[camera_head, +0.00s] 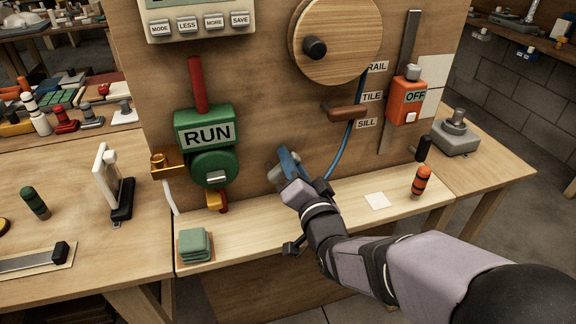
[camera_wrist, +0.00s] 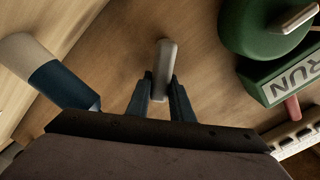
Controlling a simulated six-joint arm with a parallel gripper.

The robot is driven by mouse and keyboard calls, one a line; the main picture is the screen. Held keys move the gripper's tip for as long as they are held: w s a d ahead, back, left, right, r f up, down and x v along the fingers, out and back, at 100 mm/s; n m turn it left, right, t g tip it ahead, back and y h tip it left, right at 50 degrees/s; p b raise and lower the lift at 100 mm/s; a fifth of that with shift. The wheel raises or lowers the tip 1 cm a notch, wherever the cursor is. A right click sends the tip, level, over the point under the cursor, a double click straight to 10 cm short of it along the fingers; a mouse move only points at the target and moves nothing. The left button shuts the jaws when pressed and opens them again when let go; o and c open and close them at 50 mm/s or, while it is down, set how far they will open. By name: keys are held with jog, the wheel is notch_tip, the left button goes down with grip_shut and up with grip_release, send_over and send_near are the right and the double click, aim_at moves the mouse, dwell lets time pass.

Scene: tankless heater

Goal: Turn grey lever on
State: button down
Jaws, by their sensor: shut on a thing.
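The grey lever (camera_wrist: 164,62) is a slim, rounded bar standing out in front of the wooden panel in the wrist view. My gripper (camera_wrist: 160,88) has its two dark fingers on either side of it, shut on the lever's near part. In the head view my gripper (camera_head: 284,168) is low at the panel, right of the green RUN unit. There my gripper largely hides the lever, so its angle is hard to tell.
The green RUN unit (camera_head: 207,129) with a brass tap is left of my gripper. A blue hose (camera_head: 345,138) hangs to the right, below a wooden wheel (camera_head: 338,40). A blue-and-grey handle (camera_wrist: 48,70) shows in the wrist view. Green pads (camera_head: 194,244) lie on the ledge.

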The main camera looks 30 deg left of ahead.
jog(key=shift+f, duration=0.1)
dwell(0.4)
jog(key=c, duration=1.6)
grip_release()
jog(key=shift+o, duration=0.2)
jog(key=shift+d, duration=0.1)
jog(key=v, duration=0.7)
jog(key=shift+b, duration=0.4)
jog(key=shift+d, duration=0.1)
